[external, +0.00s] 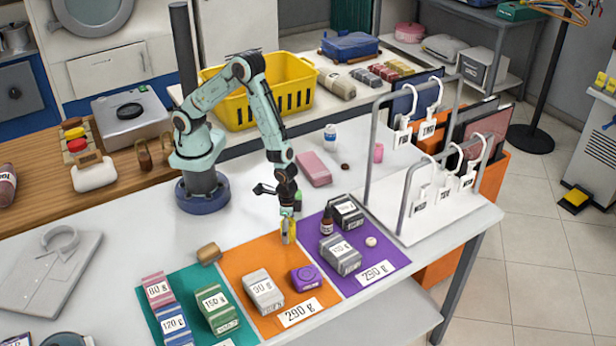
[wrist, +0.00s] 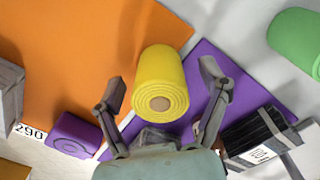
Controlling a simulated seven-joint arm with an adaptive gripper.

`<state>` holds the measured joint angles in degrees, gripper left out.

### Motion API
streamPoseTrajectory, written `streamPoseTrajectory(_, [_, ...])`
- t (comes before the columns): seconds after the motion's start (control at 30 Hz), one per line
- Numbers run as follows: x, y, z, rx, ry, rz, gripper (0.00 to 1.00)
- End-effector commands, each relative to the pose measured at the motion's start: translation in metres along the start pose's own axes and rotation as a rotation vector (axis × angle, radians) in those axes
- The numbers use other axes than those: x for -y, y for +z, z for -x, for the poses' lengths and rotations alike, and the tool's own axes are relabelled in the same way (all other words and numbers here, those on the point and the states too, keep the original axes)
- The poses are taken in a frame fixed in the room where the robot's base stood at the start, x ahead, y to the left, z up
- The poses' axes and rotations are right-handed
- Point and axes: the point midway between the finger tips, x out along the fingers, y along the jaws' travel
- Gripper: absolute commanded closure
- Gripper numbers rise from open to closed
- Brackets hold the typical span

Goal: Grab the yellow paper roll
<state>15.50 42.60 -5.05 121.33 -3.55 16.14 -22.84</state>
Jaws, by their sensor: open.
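The yellow paper roll (wrist: 159,84) stands between the open fingers of my gripper (wrist: 163,98) in the wrist view, with its spiral end and brown core facing the camera. A gap shows on each side, so neither finger visibly touches it. In the external view the yellow roll (external: 288,229) is a small upright shape near the edge between the orange mat (external: 240,262) and the purple mat (external: 385,268). My gripper (external: 285,205) is right above and around it there, partly hiding it.
A green roll (wrist: 297,42) lies to the right in the wrist view. A black-strapped block (wrist: 258,135) is near the right finger, and a purple block (wrist: 75,133) is at the left.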

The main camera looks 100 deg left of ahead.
Motion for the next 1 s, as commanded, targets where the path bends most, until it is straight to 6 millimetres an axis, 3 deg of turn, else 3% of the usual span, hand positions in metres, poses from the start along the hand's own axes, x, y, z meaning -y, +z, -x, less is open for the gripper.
streamPoseTrajectory(0.2, [0.0, 0.0, -0.001, 0.0, 0.0, 0.0, 0.25])
streamPoseTrajectory(0.4, [0.0, 0.0, 0.0, 0.0, 0.0, 0.0, 0.87])
streamPoseTrajectory(0.43, [0.0, 0.0, 0.0, 0.0, 0.0, 0.0, 0.92])
streamPoseTrajectory(0.77, [0.0, 0.0, 0.001, 0.0, 0.0, 0.0, 0.92])
streamPoseTrajectory(1.0, [0.0, -0.001, 0.029, -0.005, 0.002, 0.0, 0.92])
